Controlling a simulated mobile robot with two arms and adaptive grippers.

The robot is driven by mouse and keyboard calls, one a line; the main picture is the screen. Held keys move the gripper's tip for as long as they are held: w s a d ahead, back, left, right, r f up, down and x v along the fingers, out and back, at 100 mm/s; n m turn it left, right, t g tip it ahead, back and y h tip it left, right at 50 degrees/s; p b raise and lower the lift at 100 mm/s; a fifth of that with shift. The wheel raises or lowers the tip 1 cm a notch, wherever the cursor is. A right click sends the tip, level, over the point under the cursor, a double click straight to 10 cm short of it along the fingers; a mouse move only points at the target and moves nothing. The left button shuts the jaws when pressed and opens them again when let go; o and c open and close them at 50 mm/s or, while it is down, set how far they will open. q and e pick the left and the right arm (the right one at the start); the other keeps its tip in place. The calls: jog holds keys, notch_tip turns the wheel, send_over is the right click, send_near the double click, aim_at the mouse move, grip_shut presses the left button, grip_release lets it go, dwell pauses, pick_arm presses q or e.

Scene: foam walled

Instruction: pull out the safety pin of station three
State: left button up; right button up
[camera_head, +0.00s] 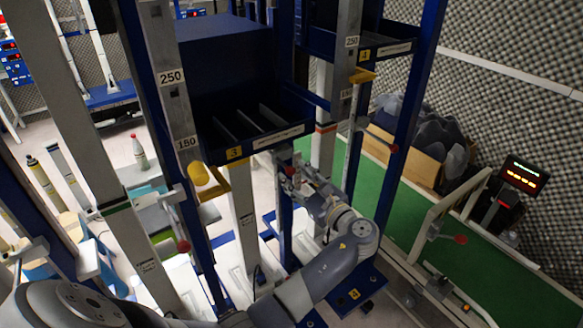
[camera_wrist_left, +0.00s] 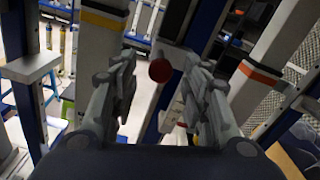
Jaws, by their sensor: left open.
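The blue bin unit (camera_head: 222,60) with a yellow "3" label (camera_head: 235,153) hangs at the upper middle of the head view. A red ball-ended handle (camera_head: 290,171) is at my left gripper (camera_head: 294,176), just right of that unit's front corner. In the left wrist view the red ball (camera_wrist_left: 160,70) shows in the gap between the two fingers of my left gripper (camera_wrist_left: 165,92). The fingers are open and stand apart from the ball, which appears beyond them. My right gripper is not in view.
A grey post with an orange band (camera_wrist_left: 260,72) stands close right of my fingers. A green belt (camera_head: 470,255) runs at right.

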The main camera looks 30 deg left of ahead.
aim_at(293, 173)
pick_arm(q)
jog(key=x, duration=0.3)
jog(key=shift+w, duration=0.1)
jog(key=shift+c, duration=0.2)
grip_shut()
jog(key=shift+d+p, duration=0.3)
jog(key=shift+p, duration=0.1)
jog(key=p+v, duration=0.2)
jog(key=v, duration=0.6)
jog(key=shift+s+f, duration=0.15)
jog(key=shift+s, duration=0.05)
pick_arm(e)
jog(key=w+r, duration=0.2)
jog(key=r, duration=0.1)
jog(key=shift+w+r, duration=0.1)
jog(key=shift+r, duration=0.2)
pick_arm(q)
jog(key=shift+o, duration=0.2)
grip_release()
jog(key=shift+d, duration=0.15)
notch_tip(293, 173, up, 10)
